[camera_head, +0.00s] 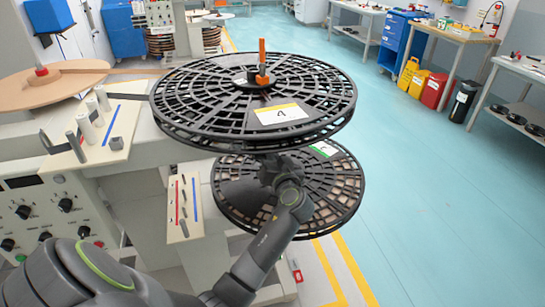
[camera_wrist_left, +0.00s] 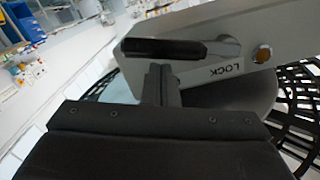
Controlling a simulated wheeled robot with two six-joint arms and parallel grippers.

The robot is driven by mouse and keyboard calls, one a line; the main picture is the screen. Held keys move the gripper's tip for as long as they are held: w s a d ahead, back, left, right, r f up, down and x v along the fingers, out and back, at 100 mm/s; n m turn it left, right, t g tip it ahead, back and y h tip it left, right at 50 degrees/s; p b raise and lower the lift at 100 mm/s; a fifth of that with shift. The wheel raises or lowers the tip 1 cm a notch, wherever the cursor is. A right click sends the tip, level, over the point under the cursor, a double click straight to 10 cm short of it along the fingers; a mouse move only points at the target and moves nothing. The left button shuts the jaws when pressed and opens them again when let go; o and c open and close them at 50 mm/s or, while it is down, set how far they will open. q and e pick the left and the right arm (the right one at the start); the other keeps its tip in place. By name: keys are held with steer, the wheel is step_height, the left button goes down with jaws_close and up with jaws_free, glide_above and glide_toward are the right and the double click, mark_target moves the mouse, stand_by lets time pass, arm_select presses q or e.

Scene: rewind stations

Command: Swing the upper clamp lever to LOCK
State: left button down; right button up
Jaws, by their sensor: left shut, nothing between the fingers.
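In the left wrist view, a lever with a black grip (camera_wrist_left: 165,48) and a grey metal end lies along a pale grey plate (camera_wrist_left: 200,72). The word LOCK, upside down, and a brass-coloured round pin (camera_wrist_left: 262,54) are to the right of the lever on this plate. My left gripper (camera_wrist_left: 158,72) is shut and empty, its fingertips right at the lever's grip; I cannot tell if they touch. In the head view my left gripper (camera_head: 268,163) is just under the upper reel (camera_head: 190,92), its tips hidden. The lever is not clearly visible there. My right gripper is not in view.
An orange upright handle (camera_head: 262,62) stands on the upper reel's hub. The lower reel (camera_head: 335,185) is close behind my left wrist. A control cabinet (camera_head: 50,210) and a small panel (camera_head: 186,205) stand left. The blue floor at right is clear.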

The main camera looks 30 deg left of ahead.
arm_select(q)
steer(key=shift+f+m, duration=0.3)
steer(key=shift+f, duration=0.05)
steer(key=s+a+f+m, duration=0.4)
steer(key=f+m, duration=0.3)
steer(key=m, duration=0.6)
steer(key=shift+s+y+b, duration=0.3)
steer(key=shift+s+y, duration=0.1)
steer(key=shift+a+f, duration=0.1)
stand_by(0.5)
